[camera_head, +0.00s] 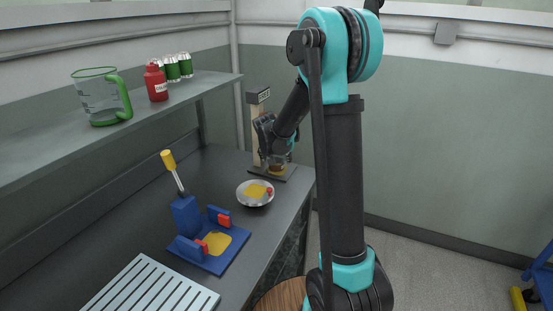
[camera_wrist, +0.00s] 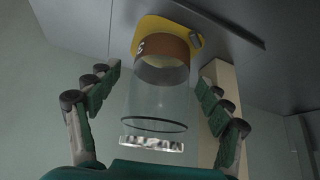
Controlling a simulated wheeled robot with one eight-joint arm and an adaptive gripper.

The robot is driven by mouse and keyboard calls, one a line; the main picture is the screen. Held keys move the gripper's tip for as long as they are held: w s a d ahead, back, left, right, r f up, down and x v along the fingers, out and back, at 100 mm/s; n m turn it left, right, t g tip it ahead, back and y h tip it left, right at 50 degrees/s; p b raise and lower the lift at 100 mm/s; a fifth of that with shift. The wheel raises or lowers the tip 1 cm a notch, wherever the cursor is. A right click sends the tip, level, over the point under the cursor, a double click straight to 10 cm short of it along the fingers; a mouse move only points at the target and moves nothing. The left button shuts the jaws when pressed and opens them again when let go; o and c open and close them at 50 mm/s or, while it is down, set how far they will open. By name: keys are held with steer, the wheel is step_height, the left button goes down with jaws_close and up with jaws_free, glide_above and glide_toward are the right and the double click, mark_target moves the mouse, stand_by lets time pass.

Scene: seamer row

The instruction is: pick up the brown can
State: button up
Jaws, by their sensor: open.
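The brown can (camera_wrist: 163,48) shows in the wrist view as a clear cylinder with a brown band at its far end and a pale, silvery rim at the near end. The brown end is against a yellow round pad (camera_wrist: 147,30). My gripper (camera_wrist: 160,88) is open, with one finger on each side of the can and a visible gap on both sides. In the head view my gripper (camera_head: 270,152) is low at the seamer stand (camera_head: 259,98) at the far end of the bench; it mostly hides the can there.
A blue fixture (camera_head: 212,256) with a yellow-handled lever and a slotted grate (camera_head: 150,290) are nearer.

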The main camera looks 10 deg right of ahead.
steer(key=shift+w+d+f, duration=0.1)
steer(key=shift+w+f, duration=0.2)
steer(key=shift+f, duration=0.25)
steer(key=shift+c, duration=0.3)
steer(key=c, duration=1.2)
steer(key=shift+r, duration=0.1)
